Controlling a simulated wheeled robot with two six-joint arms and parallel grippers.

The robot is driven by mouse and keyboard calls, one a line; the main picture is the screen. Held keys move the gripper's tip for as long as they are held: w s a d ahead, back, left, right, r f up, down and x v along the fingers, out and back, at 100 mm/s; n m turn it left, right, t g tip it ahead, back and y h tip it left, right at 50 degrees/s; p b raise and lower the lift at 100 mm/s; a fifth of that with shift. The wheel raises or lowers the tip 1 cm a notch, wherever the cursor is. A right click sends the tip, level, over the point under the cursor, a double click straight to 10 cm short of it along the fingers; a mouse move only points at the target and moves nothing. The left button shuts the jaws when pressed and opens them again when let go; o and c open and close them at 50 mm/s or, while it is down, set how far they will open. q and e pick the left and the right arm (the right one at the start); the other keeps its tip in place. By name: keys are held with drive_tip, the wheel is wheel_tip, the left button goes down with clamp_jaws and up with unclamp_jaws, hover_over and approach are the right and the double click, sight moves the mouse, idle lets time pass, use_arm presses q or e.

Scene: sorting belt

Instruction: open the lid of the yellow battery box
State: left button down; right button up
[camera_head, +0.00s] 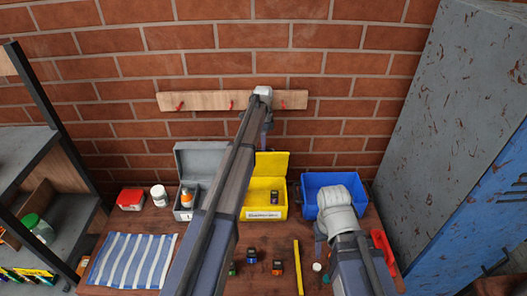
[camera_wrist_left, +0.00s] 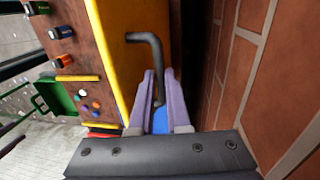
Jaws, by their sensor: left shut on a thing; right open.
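The yellow battery box (camera_head: 262,213) stands near the back of the table with a label on its front. Its yellow lid (camera_head: 272,163) is raised at the back, and a dark battery (camera_head: 274,196) shows inside. My left gripper (camera_head: 266,135) is above the raised lid, partly hidden by my arm. In the left wrist view my left gripper (camera_wrist_left: 158,100) is shut on the dark bent handle (camera_wrist_left: 150,42) beside the yellow lid (camera_wrist_left: 118,50). My right gripper (camera_head: 319,240) is open, low in front of the blue bin; its fingertips are hard to make out.
A grey box (camera_head: 200,160) with its lid up stands left of the yellow box; a blue bin (camera_head: 322,181) stands right. Several small batteries (camera_head: 278,267) and a yellow strip (camera_head: 298,267) lie in front. A striped cloth (camera_head: 131,260) lies left. A brick wall (camera_head: 130,90) is close behind.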

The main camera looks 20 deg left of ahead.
use_arm(q)
drive_tip(key=shift+w+a+f+g, duration=0.1)
drive_tip(key=shift+w+g, duration=0.2)
drive_tip(key=shift+w, duration=0.1)
drive_tip(key=c, duration=0.9)
unclamp_jaws()
drive_tip(key=p+v, duration=0.7)
drive_tip(key=v, duration=0.1)
drive_tip(key=shift+a+p, duration=0.1)
drive_tip(key=shift+p, duration=0.25)
drive_tip(key=shift+s+f, duration=0.1)
